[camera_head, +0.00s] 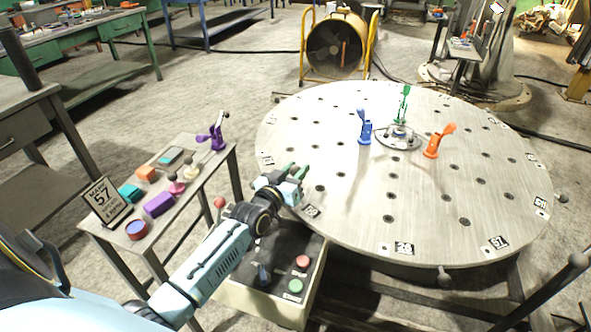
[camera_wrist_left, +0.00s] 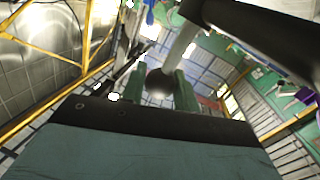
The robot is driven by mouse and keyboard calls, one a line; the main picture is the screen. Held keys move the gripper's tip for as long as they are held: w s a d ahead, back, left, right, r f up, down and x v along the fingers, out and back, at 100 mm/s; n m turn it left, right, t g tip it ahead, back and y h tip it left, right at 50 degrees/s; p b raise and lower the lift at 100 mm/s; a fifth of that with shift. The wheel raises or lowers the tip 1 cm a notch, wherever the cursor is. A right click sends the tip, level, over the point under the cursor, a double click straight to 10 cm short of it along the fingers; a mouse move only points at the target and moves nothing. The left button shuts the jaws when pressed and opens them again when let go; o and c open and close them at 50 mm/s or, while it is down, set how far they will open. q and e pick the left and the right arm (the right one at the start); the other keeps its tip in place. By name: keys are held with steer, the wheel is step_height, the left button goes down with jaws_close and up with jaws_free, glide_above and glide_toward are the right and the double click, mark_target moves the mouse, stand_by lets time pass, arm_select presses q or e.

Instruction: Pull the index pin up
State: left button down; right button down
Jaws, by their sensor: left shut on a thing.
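My left gripper (camera_head: 296,171) is at the near-left rim of the round table (camera_head: 340,215), its arm coming in from the lower left. In the left wrist view its two green fingers (camera_wrist_left: 162,92) stand on either side of a dark round knob (camera_wrist_left: 159,80), which I take to be the head of the index pin. The gripper is shut on this knob. A pale grey bar (camera_wrist_left: 182,45) shows just beyond it. In the head view the gripper hides the pin, so its height cannot be told. My right gripper is not in view.
The table has many holes and carries blue (camera_head: 364,128), green (camera_head: 404,105) and orange (camera_head: 436,142) clamps around a central hub. A control box (camera_head: 290,245) with buttons stands below the gripper. A side table (camera_head: 112,235) with small coloured objects stands at left.

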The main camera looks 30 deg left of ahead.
arm_select(q)
steer(key=shift+r, duration=0.3)
steer(key=c, duration=1.2)
jaws_free()
steer(key=shift+o, duration=0.5)
steer(key=shift+f, duration=0.1)
steer(key=s+p, duration=0.2)
steer(key=s, duration=1.1)
steer(key=shift+s+d, duration=0.2)
steer(key=shift+d, duration=0.05)
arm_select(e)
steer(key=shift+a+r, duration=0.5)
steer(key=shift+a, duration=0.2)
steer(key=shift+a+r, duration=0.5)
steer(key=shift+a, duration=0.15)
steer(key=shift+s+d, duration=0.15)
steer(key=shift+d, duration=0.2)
